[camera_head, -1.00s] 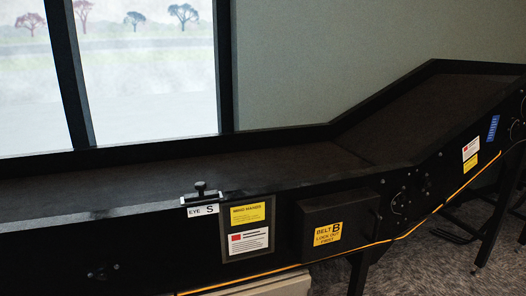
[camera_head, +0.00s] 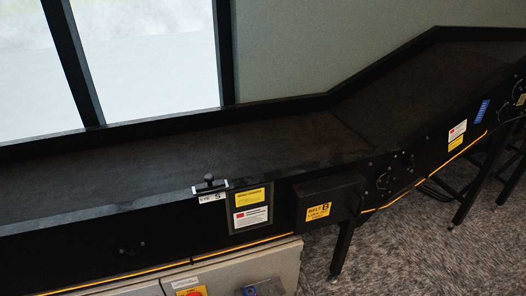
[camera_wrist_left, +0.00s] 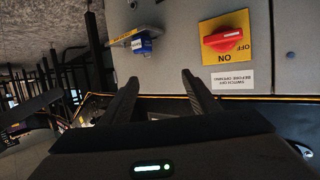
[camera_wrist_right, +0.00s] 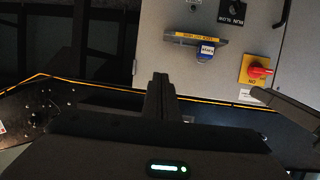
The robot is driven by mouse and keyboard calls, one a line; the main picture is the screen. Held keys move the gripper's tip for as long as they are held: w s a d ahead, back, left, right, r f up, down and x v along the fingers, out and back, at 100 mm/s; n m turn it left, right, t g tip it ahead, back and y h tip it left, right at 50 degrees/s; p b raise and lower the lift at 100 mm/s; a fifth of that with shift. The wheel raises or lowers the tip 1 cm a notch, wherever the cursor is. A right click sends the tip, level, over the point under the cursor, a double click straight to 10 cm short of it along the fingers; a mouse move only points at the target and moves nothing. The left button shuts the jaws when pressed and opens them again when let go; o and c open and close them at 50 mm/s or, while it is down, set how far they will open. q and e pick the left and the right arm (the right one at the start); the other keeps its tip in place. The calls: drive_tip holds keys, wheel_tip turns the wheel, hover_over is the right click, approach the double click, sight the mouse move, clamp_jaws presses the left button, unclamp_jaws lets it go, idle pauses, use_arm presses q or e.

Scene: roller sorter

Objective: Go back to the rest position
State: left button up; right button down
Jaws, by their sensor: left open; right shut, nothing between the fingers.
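My left gripper (camera_wrist_left: 158,88) shows in the left wrist view with its two fingers apart and nothing between them. It faces a grey control cabinet (camera_wrist_left: 178,62) with a red rotary switch (camera_wrist_left: 222,40) on a yellow plate. My right gripper (camera_wrist_right: 161,82) shows in the right wrist view with its fingers together and empty. Neither gripper touches anything that I can see. Neither gripper is in the head view.
A black conveyor (camera_head: 190,160) runs along the wall and slopes up at the right. A small sensor knob (camera_head: 209,181) stands on its near rail. The cabinet (camera_head: 270,262) stands underneath.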

use_arm(q)
drive_tip(key=s+a+f+g+y+p, duration=0.1)
drive_tip(key=s+a+f+g+p, duration=0.2)
drive_tip(key=s+f, duration=0.4)
drive_tip(key=s+a+f+g+y+p, duration=0.1)
drive_tip(key=s+a+f+g+p, duration=0.2)
drive_tip(key=s, duration=0.9)
wheel_tip(320, 180, down, 4)
drive_tip(key=g+p, duration=0.2)
drive_tip(key=shift+f+n+g+y, duration=0.25)
drive_tip(key=shift+n+g+y, duration=0.05)
drive_tip(key=shift+n, duration=0.1)
use_arm(e)
drive_tip(key=s+d+f+g+h, duration=0.1)
drive_tip(key=s+d+f+g, duration=0.2)
drive_tip(key=s+f, duration=0.4)
drive_tip(key=s+d+f+g+h, duration=0.1)
drive_tip(key=s+d+f+g, duration=0.2)
drive_tip(key=s, duration=0.9)
wheel_tip(320, 180, down, 4)
drive_tip(key=g, duration=0.2)
drive_tip(key=shift+f+m+g+h, duration=0.25)
drive_tip(key=shift+m+g+h, duration=0.05)
drive_tip(key=shift+m, duration=0.1)
use_arm(q)
drive_tip(key=shift+d, duration=0.1)
use_arm(e)
drive_tip(key=shift+w+a, duration=0.1)
